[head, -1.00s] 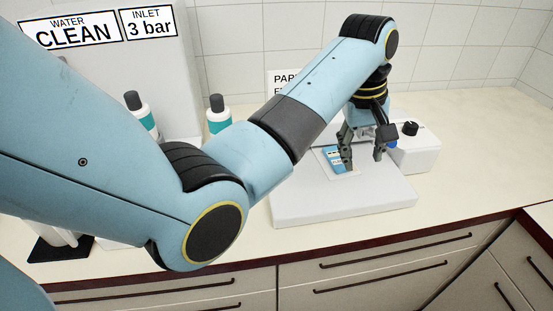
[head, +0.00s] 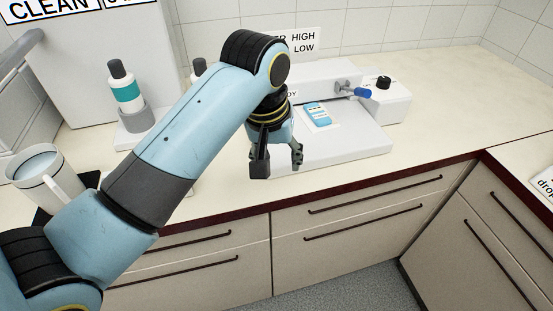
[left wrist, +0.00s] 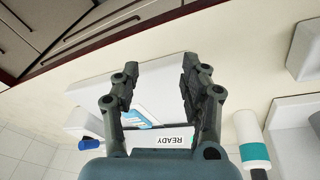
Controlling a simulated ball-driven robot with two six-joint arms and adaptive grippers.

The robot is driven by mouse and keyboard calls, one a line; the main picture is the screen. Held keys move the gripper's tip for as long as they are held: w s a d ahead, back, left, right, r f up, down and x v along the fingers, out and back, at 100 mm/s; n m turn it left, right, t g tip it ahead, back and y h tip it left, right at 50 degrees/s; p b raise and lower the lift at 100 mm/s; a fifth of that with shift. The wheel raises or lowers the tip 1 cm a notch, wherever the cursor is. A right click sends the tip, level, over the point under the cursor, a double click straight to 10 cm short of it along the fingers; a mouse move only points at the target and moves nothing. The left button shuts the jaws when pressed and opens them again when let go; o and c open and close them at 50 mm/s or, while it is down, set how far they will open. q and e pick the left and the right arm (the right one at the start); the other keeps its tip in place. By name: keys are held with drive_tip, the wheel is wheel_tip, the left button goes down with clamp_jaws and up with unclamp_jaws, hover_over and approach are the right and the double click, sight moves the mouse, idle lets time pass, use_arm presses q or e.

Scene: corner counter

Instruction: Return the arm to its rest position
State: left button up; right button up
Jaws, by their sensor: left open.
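My left arm comes in from the lower left of the head view and bends down at its wrist. My left gripper (head: 278,163) hangs above the front left part of a white machine base (head: 345,150). Its fingers are apart with nothing between them, and they also show open in the left wrist view (left wrist: 158,85). A blue and white packet (head: 318,115) lies on the machine base, clear of the gripper. In the left wrist view the packet (left wrist: 135,118) is partly hidden by a finger. My right gripper is in neither view.
A blue-tipped lever (head: 361,92) and a white box with a black knob (head: 383,83) stand at the machine's right. A teal-labelled bottle (head: 126,91) and a white jug (head: 45,175) stand on the left. The counter (head: 440,105) at right is clear.

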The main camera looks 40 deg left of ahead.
use_arm(q)
drive_tip(key=shift+s+a, duration=0.1)
drive_tip(key=shift+s, duration=0.05)
idle(0.4)
drive_tip(key=s+a+r+m+t+y, duration=0.1)
drive_tip(key=s+r+m, duration=0.15)
drive_tip(key=s, duration=0.65)
drive_tip(key=s+a+r+m, duration=0.2)
drive_tip(key=s+m, duration=0.2)
drive_tip(key=s, duration=0.4)
wheel_tip(320, 180, down, 32)
drive_tip(key=s+a+g+b, duration=0.1)
drive_tip(key=a+b, duration=0.1)
drive_tip(key=b, duration=0.6)
drive_tip(key=s+f+b, duration=0.4)
drive_tip(key=s+f, duration=0.5)
drive_tip(key=f, duration=0.4)
drive_tip(key=s+a+f+g+b, duration=0.1)
drive_tip(key=s+f+b, duration=0.2)
drive_tip(key=s+f, duration=0.7)
wheel_tip(320, 180, down, 3)
drive_tip(key=shift+s+a+f+n+g+b, duration=0.15)
drive_tip(key=shift+s+n+g+b, duration=0.15)
drive_tip(key=shift+n+b, duration=0.05)
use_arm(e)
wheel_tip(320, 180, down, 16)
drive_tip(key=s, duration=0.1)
